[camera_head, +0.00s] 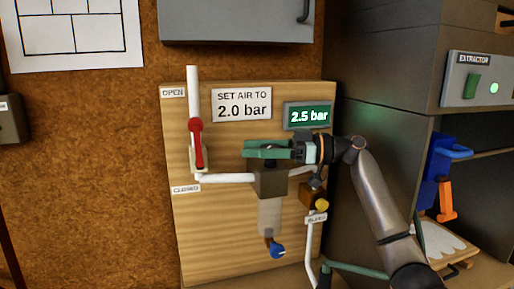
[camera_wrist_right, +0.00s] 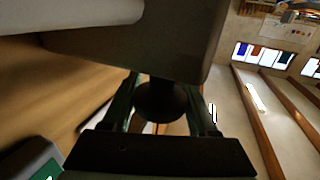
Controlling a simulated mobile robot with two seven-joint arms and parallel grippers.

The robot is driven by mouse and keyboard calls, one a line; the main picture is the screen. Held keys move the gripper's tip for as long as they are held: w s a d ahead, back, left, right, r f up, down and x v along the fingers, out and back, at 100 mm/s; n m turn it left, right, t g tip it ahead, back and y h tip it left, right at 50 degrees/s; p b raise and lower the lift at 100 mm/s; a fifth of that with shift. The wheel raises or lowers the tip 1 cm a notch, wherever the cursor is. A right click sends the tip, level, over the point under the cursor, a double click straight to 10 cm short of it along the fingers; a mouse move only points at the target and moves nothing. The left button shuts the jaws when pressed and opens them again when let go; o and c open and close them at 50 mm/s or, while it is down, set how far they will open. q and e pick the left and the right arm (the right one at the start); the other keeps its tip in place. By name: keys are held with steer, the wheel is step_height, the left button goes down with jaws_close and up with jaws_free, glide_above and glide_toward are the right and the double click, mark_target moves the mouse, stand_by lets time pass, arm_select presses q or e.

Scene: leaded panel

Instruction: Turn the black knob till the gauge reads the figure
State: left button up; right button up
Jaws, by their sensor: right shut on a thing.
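My right gripper (camera_head: 262,149) reaches in from the right, its green fingers level above the grey regulator body (camera_head: 268,183). In the right wrist view, my right gripper (camera_wrist_right: 166,88) has its fingers on either side of the black knob (camera_wrist_right: 160,102) and is shut on it. The green gauge display (camera_head: 307,116) reads 2.5 bar. The sign (camera_head: 242,104) says "SET AIR TO 2.0 bar". My left gripper is not in view.
A red lever (camera_head: 196,143) stands upright on the white pipe at left, between OPEN and CLOSED labels. A yellow bleed fitting (camera_head: 321,205) sits below my right wrist. A blue drain knob (camera_head: 276,250) is under the bowl. A dark cabinet (camera_head: 380,150) stands close at right.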

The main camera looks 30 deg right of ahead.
steer(key=shift+s+r+n+g+y, duration=0.1)
steer(key=shift+n+g+y, duration=0.45)
steer(key=shift+g, duration=0.35)
steer(key=shift+a+n, duration=0.1)
steer(key=shift+n, duration=0.15)
steer(key=o, duration=1.4)
steer(key=shift+c, duration=0.2)
steer(key=shift+r, duration=0.3)
step_height(320, 180, up, 2)
steer(key=shift+s+r+b, duration=0.1)
steer(key=shift+b, duration=0.3)
steer(key=s+a+r+b, duration=0.3)
steer(key=s+a+r, duration=0.3)
steer(key=s+r, duration=0.4)
steer(key=shift+s+a+b, duration=0.35)
steer(key=shift+s, duration=0.8)
